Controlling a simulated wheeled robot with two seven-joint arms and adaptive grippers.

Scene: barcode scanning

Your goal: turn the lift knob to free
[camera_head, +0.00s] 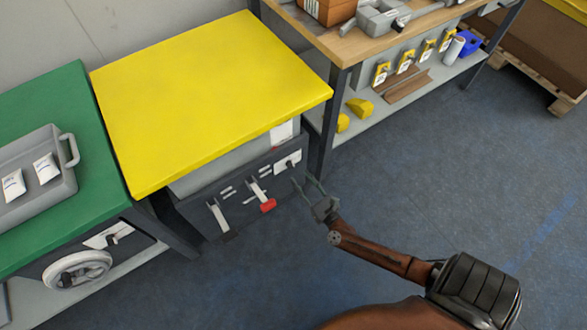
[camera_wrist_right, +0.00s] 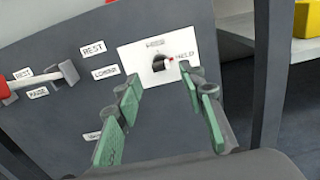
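The lift knob (camera_wrist_right: 161,63) is a small dark knob on a white plate on the grey front panel. The knob also shows in the head view (camera_head: 290,163) at the right of the panel under the yellow top. My right gripper (camera_head: 309,184) is just in front of the panel. In the right wrist view its green-padded fingers (camera_wrist_right: 163,80) are spread, with the knob seen between and beyond the tips, apparently untouched. My left gripper is out of view.
A lever with a red handle (camera_head: 268,205) and a dark-tipped lever (camera_head: 220,217) stick out left of the knob. The yellow tabletop (camera_head: 205,95) overhangs the panel. A handwheel (camera_head: 77,269) sits under the green table. A workbench leg (camera_head: 327,135) stands close right; open floor lies beyond.

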